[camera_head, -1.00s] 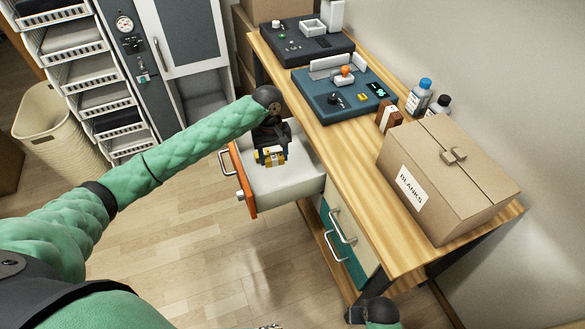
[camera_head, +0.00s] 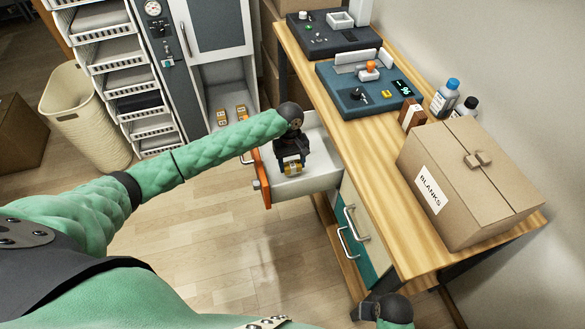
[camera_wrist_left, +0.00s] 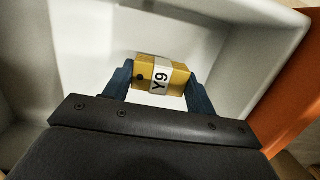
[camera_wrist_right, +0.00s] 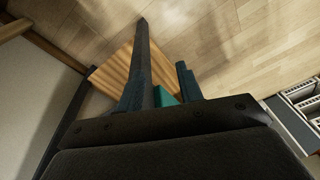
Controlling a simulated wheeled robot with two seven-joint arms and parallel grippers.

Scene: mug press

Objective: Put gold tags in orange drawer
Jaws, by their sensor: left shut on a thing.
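My left gripper (camera_head: 292,166) is shut on a gold tag (camera_head: 291,169), over the open orange drawer (camera_head: 262,180) of the workbench. In the left wrist view the gold tag (camera_wrist_left: 161,76) has a white band reading "Y9" and sits between the two fingers, with the drawer's pale interior (camera_wrist_left: 80,50) around it. The visible part of that interior is bare. Two more gold tags (camera_head: 222,117) (camera_head: 242,113) lie on the floor of the grey cabinet. My right gripper (camera_head: 365,311) is low by the bench's near end; its fingers (camera_wrist_right: 164,60) are apart with nothing held.
The wooden bench (camera_head: 375,150) carries a blue press device (camera_head: 365,85), a dark device (camera_head: 330,35), bottles (camera_head: 445,97) and a "BLANKS" box (camera_head: 470,180). A basket (camera_head: 85,120) stands left. Floor (camera_head: 200,235) before the drawer is clear.

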